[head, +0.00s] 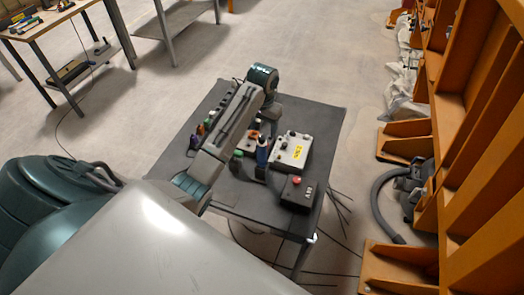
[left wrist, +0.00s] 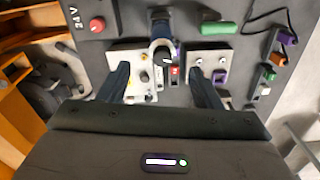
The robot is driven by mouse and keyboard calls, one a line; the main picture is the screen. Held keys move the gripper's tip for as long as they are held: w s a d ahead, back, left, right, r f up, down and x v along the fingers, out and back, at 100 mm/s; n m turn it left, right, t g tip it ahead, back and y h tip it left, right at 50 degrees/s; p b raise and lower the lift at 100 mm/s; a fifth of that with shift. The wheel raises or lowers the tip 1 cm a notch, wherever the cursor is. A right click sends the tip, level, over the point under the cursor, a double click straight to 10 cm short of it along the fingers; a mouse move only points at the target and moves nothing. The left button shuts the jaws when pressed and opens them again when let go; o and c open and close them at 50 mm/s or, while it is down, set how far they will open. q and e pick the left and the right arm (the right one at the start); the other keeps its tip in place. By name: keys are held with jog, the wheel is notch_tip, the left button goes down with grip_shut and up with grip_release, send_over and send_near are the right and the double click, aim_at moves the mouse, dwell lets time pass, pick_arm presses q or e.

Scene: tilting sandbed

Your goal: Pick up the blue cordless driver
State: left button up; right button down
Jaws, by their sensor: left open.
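The blue cordless driver (head: 263,152) stands on the dark table between the green item and the grey control box in the head view. In the left wrist view a dark blue body with a black end (left wrist: 162,28) shows at the top middle, beyond my fingertips; a pale hook-shaped part lies just below it. My left gripper (left wrist: 160,72) is open, its two fingers spread to either side, with nothing held. My right gripper is not in view.
A grey box with a yellow label (head: 292,152) and a black box with a red button (head: 297,190) stand close on the right. A green item (left wrist: 217,29) and small coloured tools lie on the other side. Orange steel frames (head: 460,130) stand right of the table (head: 325,115).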

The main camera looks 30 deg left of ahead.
aim_at(263, 137)
pick_arm(q)
jog(key=shift+w+r, duration=0.1)
jog(key=shift+w, duration=0.05)
jog(key=shift+f+b, duration=0.3)
jog(key=shift+b, duration=0.1)
notch_tip(263, 137, down, 4)
jog(key=shift+f+b, duration=0.1)
jog(key=shift+b, duration=1.05)
jog(key=shift+f, duration=0.3)
jog(key=shift+f+p, duration=0.2)
jog(key=shift+p, duration=0.25)
jog(key=f+p, duration=0.1)
jog(key=f, duration=0.1)
jog(key=f+p, duration=0.1)
jog(key=f, duration=0.1)
jog(key=shift+s+a+f, duration=0.1)
jog(key=shift+s, duration=0.1)
jog(key=shift+f, duration=0.25)
jog(key=c, duration=1)
jog(key=shift+w, duration=0.1)
jog(key=shift+c, duration=0.6)
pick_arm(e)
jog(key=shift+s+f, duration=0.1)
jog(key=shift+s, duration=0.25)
